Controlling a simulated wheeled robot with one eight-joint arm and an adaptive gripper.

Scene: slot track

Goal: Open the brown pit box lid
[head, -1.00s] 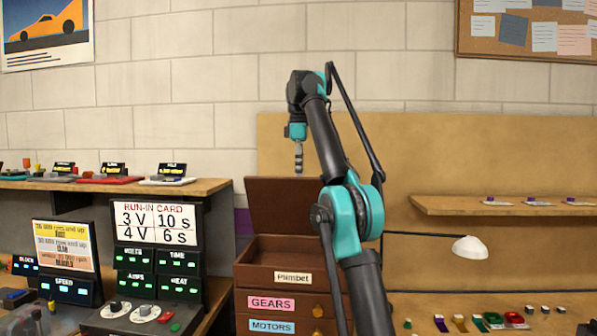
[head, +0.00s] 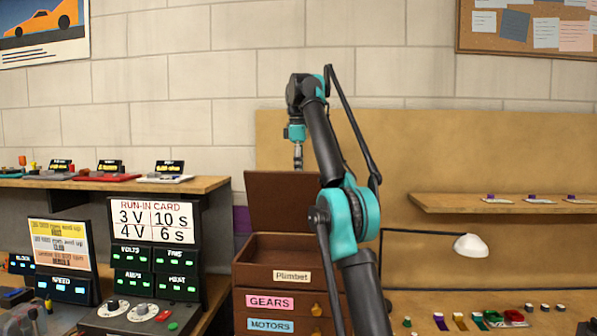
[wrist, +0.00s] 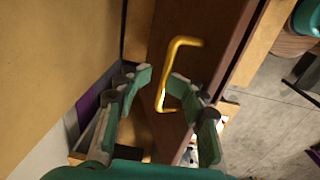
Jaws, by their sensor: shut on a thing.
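The brown pit box (head: 252,276), labelled "Plimbet", stands left of my arm in the head view. Its brown lid (head: 270,200) is raised nearly upright at the back, and the inside of the box shows. My gripper (head: 298,158) is at the lid's top edge, partly behind it, so the fingers are hard to see there. In the wrist view, the fingers of my gripper (wrist: 160,82) are on both sides of the yellow handle (wrist: 187,41) on the brown lid (wrist: 205,50). The gripper is shut on this handle.
Drawers labelled "GEARS" (head: 270,302) and "MOTORS" (head: 270,325) are below the box. A run-in panel (head: 155,222) and a shelf (head: 110,184) stand left. A lamp (head: 470,245) and several small coloured parts are right. A tan board (head: 420,150) is behind the lid.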

